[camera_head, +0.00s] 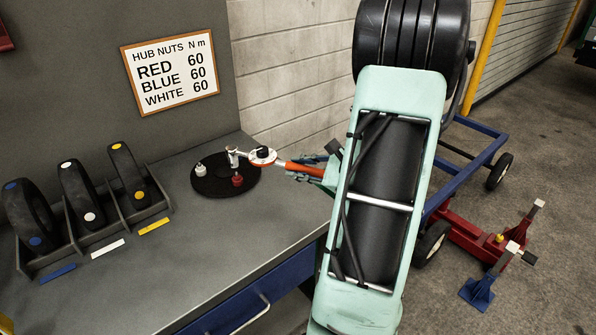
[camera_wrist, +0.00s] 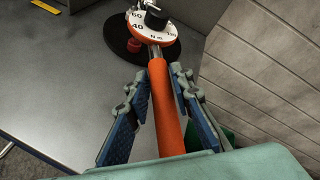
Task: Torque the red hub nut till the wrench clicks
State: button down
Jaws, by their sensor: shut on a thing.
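The torque wrench has an orange handle (camera_wrist: 166,110) and a round white dial with an orange rim (camera_head: 263,156). My gripper (camera_wrist: 152,105) is shut on the handle, with one blue-padded finger on each side. The wrench's silver socket end (camera_head: 233,155) is over the far part of a black round hub plate (camera_head: 222,188); I cannot tell whether it touches anything below. The red hub nut (camera_head: 237,180) stands on the plate's near side, apart from the socket in the picture. In the wrist view it shows left of the wrench shaft (camera_wrist: 134,44). A white nut (camera_head: 199,168) stands at the left.
The grey bench (camera_head: 180,265) is clear in front of the plate. A rack (camera_head: 160,207) of black wheels with blue, white and yellow marks stands left. A wall sign (camera_head: 171,73) reads 60 for red, blue and white. A block wall (camera_head: 285,65) rises behind.

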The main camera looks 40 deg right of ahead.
jog(key=w+d+f+n+g+y, duration=0.2)
jog(key=w+d+n+g+y, duration=0.2)
jog(key=w+d+n+y, duration=0.3)
jog(key=shift+w+d+f+n+g+y, duration=0.15)
jog(key=shift+w+d+n+g+y, duration=0.2)
jog(key=shift+w+d, duration=1.05)
jog(key=shift+w+a, duration=0.2)
jog(key=shift+w, duration=0.1)
dwell(0.3)
jog(key=shift+f+b, duration=0.85)
jog(key=shift+f, duration=0.3)
dwell(0.8)
jog(key=shift+s+r+p, duration=0.15)
jog(key=shift+s+p, duration=0.15)
jog(key=shift+s+a+m+t+h, duration=0.3)
jog(key=shift+s+m+t+h, duration=0.15)
jog(key=shift+s, duration=0.1)
jog(key=shift+f, duration=0.2)
